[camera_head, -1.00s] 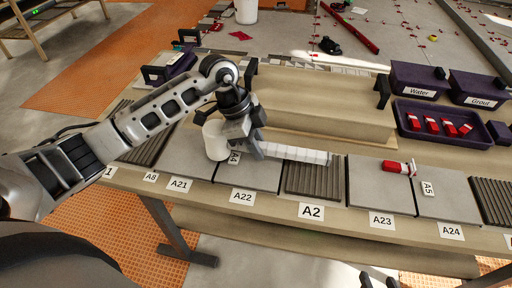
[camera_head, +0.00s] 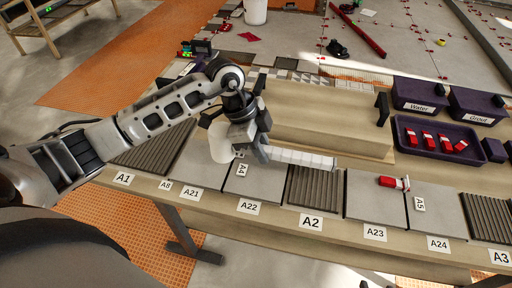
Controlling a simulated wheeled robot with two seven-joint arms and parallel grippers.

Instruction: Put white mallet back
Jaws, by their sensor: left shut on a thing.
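My left gripper (camera_head: 257,148) is in the middle left of the head view, shut on the white mallet. The mallet's rounded white head (camera_head: 220,143) shows left of the jaws, and its pale, segmented handle (camera_head: 303,159) reaches out to the right. The jaws hide the part between. The mallet is above the worktable (camera_head: 300,228), over the grey tile behind label A22 and the ribbed tile (camera_head: 313,190) behind label A2. I cannot tell whether it touches them. My right gripper is not in view.
A red-and-white tool (camera_head: 393,183) lies on the grey tile behind label A23. A purple tray (camera_head: 430,148) with several red-and-white pieces stands at the right, near the Water (camera_head: 420,92) and Grout (camera_head: 477,103) boxes. A beige raised block (camera_head: 325,120) lies behind the mallet.

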